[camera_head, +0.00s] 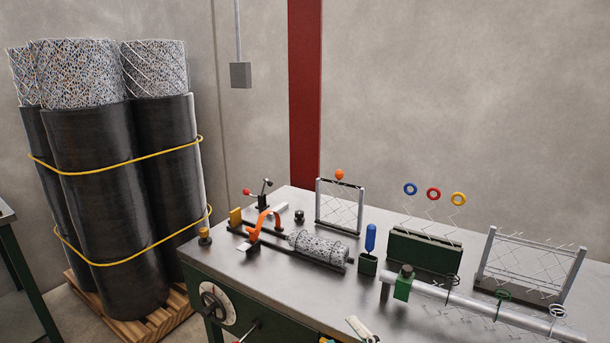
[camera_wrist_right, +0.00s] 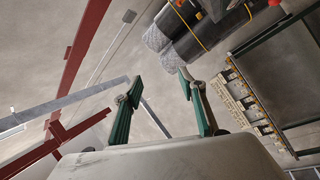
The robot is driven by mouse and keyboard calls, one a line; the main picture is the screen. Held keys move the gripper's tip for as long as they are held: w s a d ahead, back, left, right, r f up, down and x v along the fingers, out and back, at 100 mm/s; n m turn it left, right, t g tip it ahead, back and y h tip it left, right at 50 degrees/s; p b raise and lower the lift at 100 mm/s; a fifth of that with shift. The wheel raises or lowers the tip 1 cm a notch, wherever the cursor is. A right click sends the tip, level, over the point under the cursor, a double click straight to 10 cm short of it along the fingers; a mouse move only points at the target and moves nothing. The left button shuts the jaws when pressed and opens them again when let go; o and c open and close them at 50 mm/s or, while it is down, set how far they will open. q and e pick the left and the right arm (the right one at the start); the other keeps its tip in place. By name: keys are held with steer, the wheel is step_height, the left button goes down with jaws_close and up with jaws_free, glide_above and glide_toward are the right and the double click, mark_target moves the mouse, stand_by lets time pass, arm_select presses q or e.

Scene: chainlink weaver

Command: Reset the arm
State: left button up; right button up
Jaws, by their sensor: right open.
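My right gripper (camera_wrist_right: 158,85) shows in the right wrist view, with its two green fingers spread apart. Nothing is between them, and it is empty. The fingers point toward the wall and the tall black rolls, seen at a tilt, away from any tabletop. My left gripper is not in either view. No part of either arm can be made out for sure in the head view.
A grey-topped green workbench (camera_head: 265,275) holds a mesh roll (camera_head: 319,247), a blue-handled tool (camera_head: 370,238), wire frames and a long pipe (camera_head: 470,301). Strapped black rolls (camera_head: 100,190) stand on a pallet (camera_head: 150,325) at left. A red column (camera_head: 305,90) stands behind.

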steer(key=s+d+f+m+g+h, duration=0.2)
steer(key=s+d+f+m+h, duration=0.1)
steer(key=f, duration=0.6)
steer(key=s+d+f+m+g+h, duration=0.2)
steer(key=s+d+f+m, duration=0.3)
steer(key=f, duration=0.5)
steer(key=s+d+f+m+g+h, duration=0.2)
steer(key=s+d+f+m+h, duration=0.2)
steer(key=s+f, duration=0.3)
step_height(320, 180, down, 3)
steer(key=shift+s+d+f+m, duration=0.1)
steer(key=shift+s+d+m, duration=0.3)
steer(key=shift+m, duration=0.5)
